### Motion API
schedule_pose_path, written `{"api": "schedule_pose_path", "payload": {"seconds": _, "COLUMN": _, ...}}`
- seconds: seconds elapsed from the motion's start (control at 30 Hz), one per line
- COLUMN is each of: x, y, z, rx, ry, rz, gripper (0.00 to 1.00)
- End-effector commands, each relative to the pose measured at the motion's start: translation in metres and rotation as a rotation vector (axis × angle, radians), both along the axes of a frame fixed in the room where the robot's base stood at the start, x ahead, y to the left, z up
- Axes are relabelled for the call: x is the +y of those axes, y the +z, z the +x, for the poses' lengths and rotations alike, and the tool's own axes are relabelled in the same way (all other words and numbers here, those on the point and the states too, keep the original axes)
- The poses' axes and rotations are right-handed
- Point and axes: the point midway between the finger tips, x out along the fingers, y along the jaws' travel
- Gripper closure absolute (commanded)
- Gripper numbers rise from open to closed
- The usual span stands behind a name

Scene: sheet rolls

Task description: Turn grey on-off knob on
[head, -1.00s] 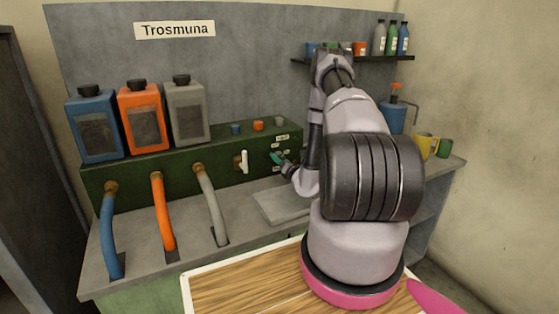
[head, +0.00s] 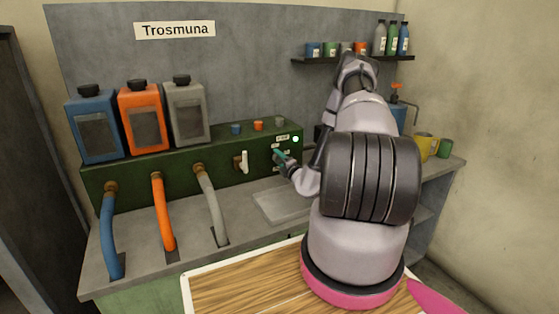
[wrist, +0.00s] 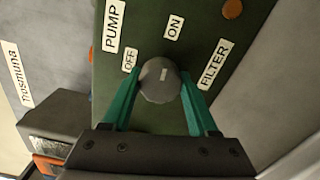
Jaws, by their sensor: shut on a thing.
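The grey knob (wrist: 159,88) sits on the green panel (wrist: 190,48) between my gripper's teal fingers. My gripper (wrist: 161,98) is shut on it, one finger on each side. A small pale mark on the knob's face lies toward the ON label (wrist: 174,27); the OFF label (wrist: 129,60) is at the upper left of the knob. In the head view, my gripper (head: 279,155) reaches the right part of the green panel (head: 214,160), and its fingers hide most of the knob there. A bright white round spot (head: 295,139) shows at the panel's upper right.
A white-handled valve (head: 244,161) is left of my gripper. Blue, orange and grey hoses (head: 161,212) run from the panel to the counter. Several canisters (head: 142,118) stand above. A grey plate (head: 282,204) lies below my gripper. PUMP (wrist: 113,24) and FILTER (wrist: 214,64) labels flank the knob.

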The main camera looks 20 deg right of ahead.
Motion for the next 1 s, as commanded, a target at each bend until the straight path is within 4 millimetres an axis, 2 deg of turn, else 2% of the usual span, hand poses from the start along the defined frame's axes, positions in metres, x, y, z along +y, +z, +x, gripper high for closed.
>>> {"api": "schedule_pose_path", "payload": {"seconds": 0.3, "x": -0.0005, "y": -0.0010, "z": -0.0009, "rx": 0.006, "ry": -0.002, "rz": 0.083, "gripper": 0.96}}
{"api": "schedule_pose_path", "payload": {"seconds": 0.73, "x": -0.0006, "y": -0.0012, "z": -0.0011, "rx": 0.006, "ry": -0.002, "rz": 0.092, "gripper": 0.96}}
{"api": "schedule_pose_path", "payload": {"seconds": 0.77, "x": -0.0006, "y": -0.0012, "z": -0.0011, "rx": 0.006, "ry": -0.002, "rz": 0.092, "gripper": 0.37}}
{"api": "schedule_pose_path", "payload": {"seconds": 0.8, "x": -0.0006, "y": -0.0012, "z": -0.0010, "rx": 0.006, "ry": -0.002, "rz": 0.092, "gripper": 0.21}}
{"api": "schedule_pose_path", "payload": {"seconds": 0.83, "x": -0.0005, "y": -0.0011, "z": -0.0010, "rx": 0.006, "ry": -0.002, "rz": 0.091, "gripper": 0.10}}
{"api": "schedule_pose_path", "payload": {"seconds": 1.0, "x": -0.0004, "y": -0.0006, "z": -0.0006, "rx": 0.005, "ry": -0.001, "rz": 0.091, "gripper": 0.10}}
